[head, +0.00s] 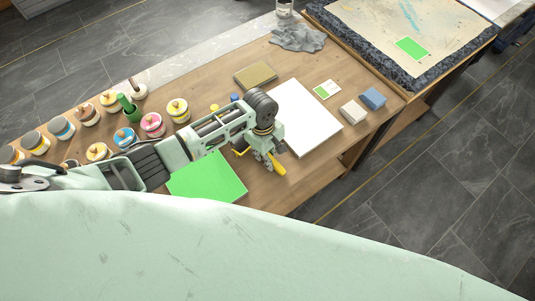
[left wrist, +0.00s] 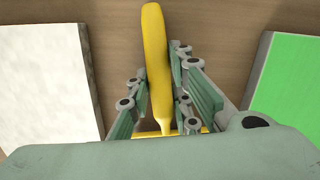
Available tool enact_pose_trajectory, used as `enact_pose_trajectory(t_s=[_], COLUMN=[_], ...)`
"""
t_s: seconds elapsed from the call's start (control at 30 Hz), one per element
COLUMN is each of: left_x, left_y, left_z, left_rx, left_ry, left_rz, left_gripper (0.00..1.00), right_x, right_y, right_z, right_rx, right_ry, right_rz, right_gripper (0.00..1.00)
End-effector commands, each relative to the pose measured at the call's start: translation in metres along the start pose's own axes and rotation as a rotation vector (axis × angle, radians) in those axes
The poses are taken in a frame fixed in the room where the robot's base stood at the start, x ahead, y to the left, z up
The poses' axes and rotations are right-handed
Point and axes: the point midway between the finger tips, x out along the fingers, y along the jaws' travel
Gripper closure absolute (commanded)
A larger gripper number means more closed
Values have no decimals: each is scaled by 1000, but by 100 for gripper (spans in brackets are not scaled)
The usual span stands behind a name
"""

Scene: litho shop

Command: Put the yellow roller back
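The yellow roller (head: 279,169) lies on the wooden table between the white board and the green sheet. In the left wrist view its yellow handle (left wrist: 154,55) runs up the picture between my fingers, with a yellow frame bar across its lower end. My left gripper (head: 266,160) is low over the roller. In the left wrist view my left gripper (left wrist: 158,85) has its fingers on either side of the handle, with narrow gaps showing, so it looks open. The roller's drum is hidden by my gripper. My right gripper is not in view.
A green sheet (head: 208,179) and a white board (head: 305,120) flank the roller. Several ink tins, one being a pink tin (head: 152,125), line the table's left part.

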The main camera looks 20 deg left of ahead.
Motion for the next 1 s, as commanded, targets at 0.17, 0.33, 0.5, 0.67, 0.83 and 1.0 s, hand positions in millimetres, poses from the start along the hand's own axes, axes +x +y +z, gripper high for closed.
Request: enact_pose_trajectory(t_s=[0.17, 0.33, 0.5, 0.67, 0.83, 1.0], left_x=[0, 0, -1, -18, -54, -89], left_y=[0, 0, 0, 1, 1, 1], left_z=[0, 0, 0, 0, 0, 0], left_rx=[0, 0, 0, 0, 2, 0], left_ry=[0, 0, 0, -1, 1, -1], left_rz=[1, 0, -1, 3, 5, 4], left_gripper=[63, 61, 61, 61, 61, 61], right_x=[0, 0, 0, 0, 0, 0], right_y=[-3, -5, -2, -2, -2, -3], right_z=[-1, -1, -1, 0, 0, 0], right_rx=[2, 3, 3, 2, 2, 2], right_ry=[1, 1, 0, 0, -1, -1], right_rz=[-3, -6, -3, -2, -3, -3], right_gripper=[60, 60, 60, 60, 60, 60])
